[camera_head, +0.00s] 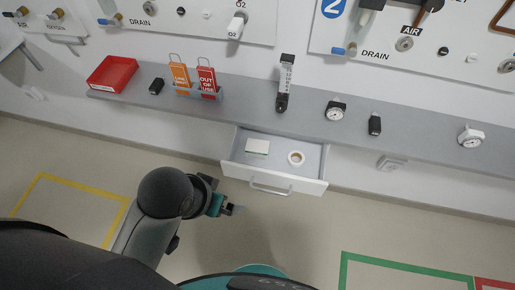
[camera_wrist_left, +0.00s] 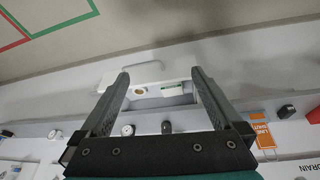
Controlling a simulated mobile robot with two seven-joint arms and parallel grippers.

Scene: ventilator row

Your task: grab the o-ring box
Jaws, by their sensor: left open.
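A small pale flat box, which looks like the o-ring box (camera_head: 257,147), lies in the left part of an open drawer (camera_head: 314,186). Its label is too small to read. It also shows in the left wrist view (camera_wrist_left: 172,89), beyond and between my fingers. My left gripper (camera_head: 237,210) is open and empty, in front of and below the drawer, apart from the box and the handle. In the left wrist view its two fingers (camera_wrist_left: 160,74) stand wide apart. My right gripper is not in view.
A white ring-shaped roll (camera_head: 296,158) lies right of the box in the drawer. The drawer's handle (camera_head: 270,189) sticks out in front. Above runs a grey shelf (camera_head: 235,104) with a red tray (camera_head: 112,74), orange and red tags, and gauges. The floor in front is clear.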

